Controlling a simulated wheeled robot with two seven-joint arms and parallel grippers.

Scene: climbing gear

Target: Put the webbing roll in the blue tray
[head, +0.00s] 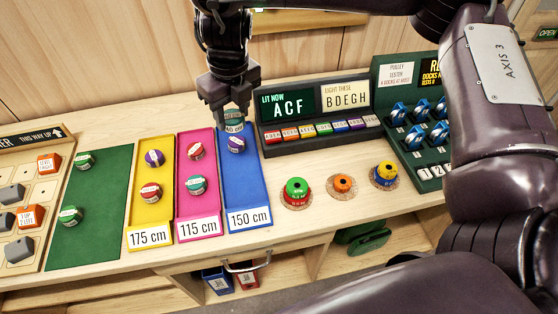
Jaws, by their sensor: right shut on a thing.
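My right gripper (224,100) reaches down from the top of the head view and is shut on a green webbing roll (234,122) with a white label band. The fingers partly cover the roll. It is at the far end of the blue tray (243,188), which has a 150 cm label at its near end. I cannot tell whether the roll touches the tray floor. A purple roll (236,145) lies in the blue tray, just in front of the held roll. My left gripper is not in view.
A pink tray (198,214) and a yellow tray (151,212), each with two rolls, stand left of the blue tray. A green mat (90,235) with two green rolls lies farther left. A sign rack (318,145) and several round pieces (297,189) are right.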

